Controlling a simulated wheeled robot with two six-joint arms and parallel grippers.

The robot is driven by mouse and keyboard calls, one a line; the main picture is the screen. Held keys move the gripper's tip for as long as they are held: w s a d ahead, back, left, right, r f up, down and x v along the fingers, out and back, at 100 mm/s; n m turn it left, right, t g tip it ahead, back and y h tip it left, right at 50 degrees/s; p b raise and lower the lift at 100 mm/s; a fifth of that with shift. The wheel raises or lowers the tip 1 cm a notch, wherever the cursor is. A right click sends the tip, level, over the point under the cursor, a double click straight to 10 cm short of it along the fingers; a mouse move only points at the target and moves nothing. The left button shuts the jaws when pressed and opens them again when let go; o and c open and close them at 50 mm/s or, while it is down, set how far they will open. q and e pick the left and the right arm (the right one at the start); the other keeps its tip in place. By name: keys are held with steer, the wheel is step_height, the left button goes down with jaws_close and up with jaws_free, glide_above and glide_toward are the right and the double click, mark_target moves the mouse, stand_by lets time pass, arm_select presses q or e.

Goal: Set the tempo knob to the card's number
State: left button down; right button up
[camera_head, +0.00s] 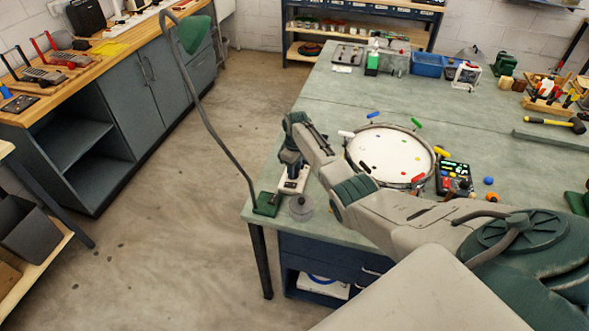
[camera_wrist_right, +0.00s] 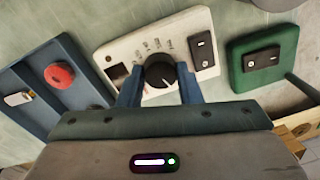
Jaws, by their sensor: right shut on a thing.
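The tempo knob (camera_wrist_right: 160,71) is a black round dial on a white box (camera_wrist_right: 105,57). Printed marks fan out around its upper side, too small to read. My right gripper (camera_wrist_right: 160,90) has its two blue fingers on either side of the knob and is shut on it. In the head view my right gripper (camera_head: 291,168) points down over the white box (camera_head: 293,186) near the bench's left edge, and the knob is hidden. I cannot make out the card with a number in either view. My left gripper is out of view.
A black rocker switch (camera_wrist_right: 204,51) sits beside the knob. A green lamp base (camera_wrist_right: 262,59) stands to the right, and a blue box with a red button (camera_wrist_right: 60,75) to the left. A round drum (camera_head: 390,150) and small coloured pieces lie beyond my arm.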

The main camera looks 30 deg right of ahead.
steer(key=shift+w+r, duration=0.1)
stand_by(0.3)
steer(key=o, duration=1)
steer(key=shift+c, duration=0.2)
